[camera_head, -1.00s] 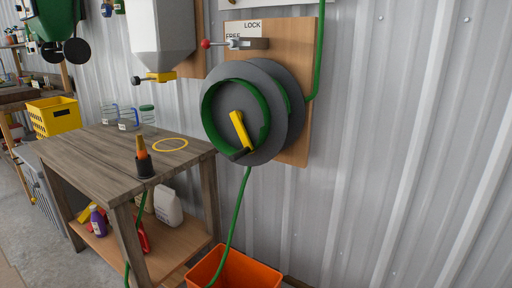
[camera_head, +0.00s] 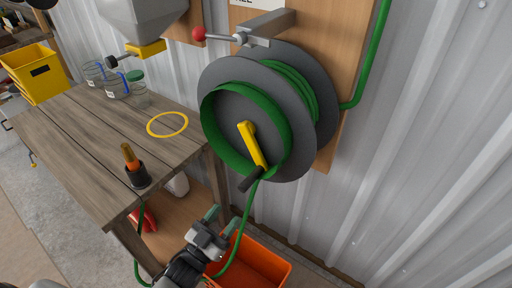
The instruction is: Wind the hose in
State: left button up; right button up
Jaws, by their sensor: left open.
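The hose reel (camera_head: 228,72) is on a wooden board on the wall, with grey discs and several turns of green hose (camera_head: 292,88) on its drum. Its yellow crank (camera_head: 252,144) points down and slightly right, ending in a black handle (camera_head: 251,180). The lock lever (camera_head: 222,37) with a red knob sits above the reel. Hose hangs from the reel to the orange bin below. The orange nozzle (camera_head: 130,156) stands in a black holder on the workbench. My left gripper (camera_head: 223,218) is open and empty, below the crank handle and near the hanging hose. My right gripper is out of view.
The wooden workbench (camera_head: 75,150) stands left of the reel, with a yellow ring (camera_head: 167,125) and glass jars (camera_head: 116,86) on it. The orange bin (camera_head: 262,262) is on the floor. A yellow crate (camera_head: 38,75) is at far left. The wall right of the reel is clear.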

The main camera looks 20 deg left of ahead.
aim_at(253, 175)
pick_arm(q)
jog(key=shift+h, duration=0.3)
jog(key=p+x, duration=0.1)
jog(key=x, duration=0.4)
jog(key=r+p+x, duration=0.1)
jog(key=x, duration=0.5)
jog(key=shift+s, duration=0.1)
grip_shut()
